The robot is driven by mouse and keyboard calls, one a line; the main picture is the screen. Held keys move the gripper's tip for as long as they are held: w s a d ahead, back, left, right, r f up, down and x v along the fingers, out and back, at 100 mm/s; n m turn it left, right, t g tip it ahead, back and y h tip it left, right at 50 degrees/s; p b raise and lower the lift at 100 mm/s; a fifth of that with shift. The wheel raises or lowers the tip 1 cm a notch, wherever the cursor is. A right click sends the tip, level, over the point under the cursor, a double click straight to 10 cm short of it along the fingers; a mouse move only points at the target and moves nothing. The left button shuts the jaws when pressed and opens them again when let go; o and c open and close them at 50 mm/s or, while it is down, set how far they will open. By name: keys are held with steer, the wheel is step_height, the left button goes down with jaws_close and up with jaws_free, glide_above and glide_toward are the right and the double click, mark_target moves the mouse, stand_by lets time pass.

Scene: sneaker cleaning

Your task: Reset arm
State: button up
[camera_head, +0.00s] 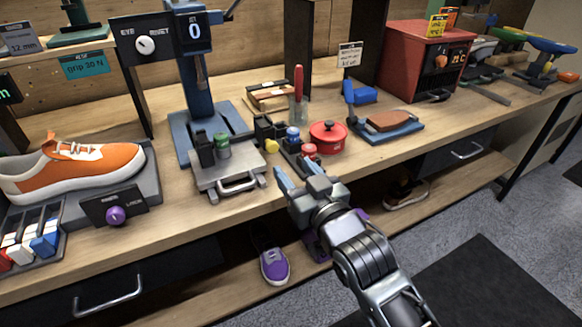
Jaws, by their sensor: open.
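My gripper (300,176) is in the middle of the camera_head view, at the front edge of the workbench. Its blue fingers are spread apart and it is open, with nothing visible between them. My arm reaches in from the lower right. The orange and white sneaker (78,170) rests on a grey stand at the left of the bench, well away from my gripper.
Small bottles (293,135) and a red lidded pot (328,136) stand just behind my gripper. A blue press (190,90) is to its left, and a red box machine (422,62) is at the back right. A purple shoe (274,266) sits on the lower shelf.

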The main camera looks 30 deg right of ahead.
steer(key=s+d+f+n+g, duration=0.1)
steer(key=s+f, duration=0.2)
steer(key=s, duration=0.8)
steer(key=s+f, duration=0.4)
steer(key=s, duration=0.6)
steer(key=s+r+g, duration=0.1)
steer(key=s+r, duration=0.2)
steer(key=s, duration=0.7)
steer(key=s+a+r+m+g+p, duration=0.1)
steer(key=s+r, duration=0.2)
steer(key=s, duration=0.7)
steer(key=shift+a+r, duration=0.15)
